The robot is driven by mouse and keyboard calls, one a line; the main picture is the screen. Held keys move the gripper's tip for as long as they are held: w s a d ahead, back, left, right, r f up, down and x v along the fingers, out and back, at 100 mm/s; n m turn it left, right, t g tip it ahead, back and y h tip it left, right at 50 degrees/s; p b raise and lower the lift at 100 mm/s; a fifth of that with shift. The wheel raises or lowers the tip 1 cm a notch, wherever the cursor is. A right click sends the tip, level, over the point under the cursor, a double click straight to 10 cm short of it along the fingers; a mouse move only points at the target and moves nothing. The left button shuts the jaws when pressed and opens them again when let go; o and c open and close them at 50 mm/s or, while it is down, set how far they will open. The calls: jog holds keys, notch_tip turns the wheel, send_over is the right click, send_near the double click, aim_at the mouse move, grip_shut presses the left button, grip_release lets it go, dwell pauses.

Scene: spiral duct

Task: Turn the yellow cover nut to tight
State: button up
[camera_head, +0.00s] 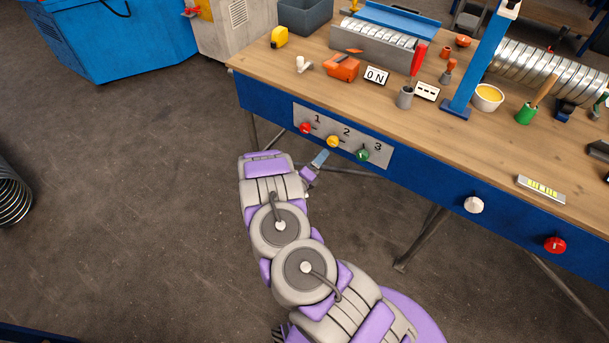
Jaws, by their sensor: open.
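The yellow cover nut (333,141) is a small round knob on the grey plate (381,157) on the front of the blue bench edge, under the number 2. A red nut (306,127) is to its left under 1, and a green nut (362,154) to its right under 3. My gripper (319,160) is open, just below and left of the yellow nut in the picture. It appears apart from the nut. Its far side is hidden by my arm, and the exact gap cannot be told.
Farther right on the bench front are a white knob (474,205) and a red knob (555,245). The wooden top (440,131) holds tools, cups, an ON sign (376,76) and a spiral duct (547,70). A bench leg (420,239) stands below.

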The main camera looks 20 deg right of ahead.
jog(key=v, duration=0.9)
